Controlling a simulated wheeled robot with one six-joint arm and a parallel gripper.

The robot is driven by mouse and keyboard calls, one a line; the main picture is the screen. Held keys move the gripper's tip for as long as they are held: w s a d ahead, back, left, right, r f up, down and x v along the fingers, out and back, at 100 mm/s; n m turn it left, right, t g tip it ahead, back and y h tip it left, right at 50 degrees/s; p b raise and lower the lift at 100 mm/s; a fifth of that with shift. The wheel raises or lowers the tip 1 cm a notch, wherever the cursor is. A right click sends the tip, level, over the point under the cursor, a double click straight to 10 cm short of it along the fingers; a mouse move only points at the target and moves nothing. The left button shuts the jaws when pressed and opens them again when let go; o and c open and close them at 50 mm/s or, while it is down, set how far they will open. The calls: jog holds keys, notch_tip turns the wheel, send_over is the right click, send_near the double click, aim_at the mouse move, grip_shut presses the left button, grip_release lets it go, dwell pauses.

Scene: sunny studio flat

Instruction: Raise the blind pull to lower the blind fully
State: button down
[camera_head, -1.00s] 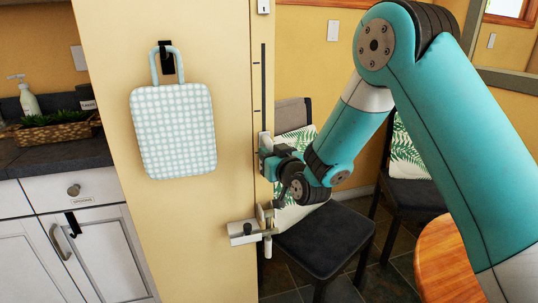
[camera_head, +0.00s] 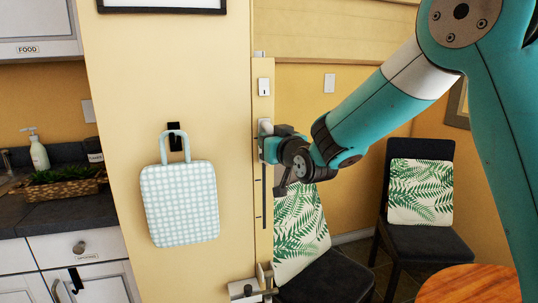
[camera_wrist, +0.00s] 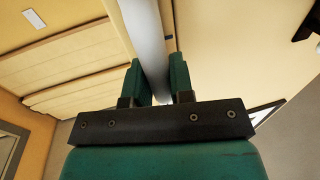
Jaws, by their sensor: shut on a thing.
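The blind pull (camera_head: 265,127) is a pale handle on the narrow strip at the wall's edge. It sits at the upper part of the dark vertical slot (camera_head: 264,195), a little below a small white plate. My gripper (camera_head: 268,148) is shut on it from the right. In the wrist view, the pull (camera_wrist: 146,40) is a pale rod between my two green fingers (camera_wrist: 160,85). The cream blind (camera_head: 345,30) hangs in broad folds at the upper right; it also shows in the wrist view (camera_wrist: 75,62). Its top is out of the head view.
A checked bag (camera_head: 180,203) hangs on the wall left of the slot. A bracket (camera_head: 245,291) juts out below the slot. Chairs with leaf-pattern cushions (camera_head: 420,192) and a round wooden table (camera_head: 470,287) stand at the right.

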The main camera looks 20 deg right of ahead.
jog(key=shift+r, duration=0.8)
jog(key=shift+w, duration=0.1)
jog(key=c, duration=1)
grip_release()
jog(key=shift+r, duration=0.1)
jog(key=shift+f, duration=0.2)
jog(key=shift+s, duration=0.3)
jog(key=s+d+b, duration=0.3)
jog(key=s+b, duration=0.1)
jog(key=s, duration=1.2)
jog(key=shift+s+d, duration=0.2)
jog(key=shift+s, duration=0.1)
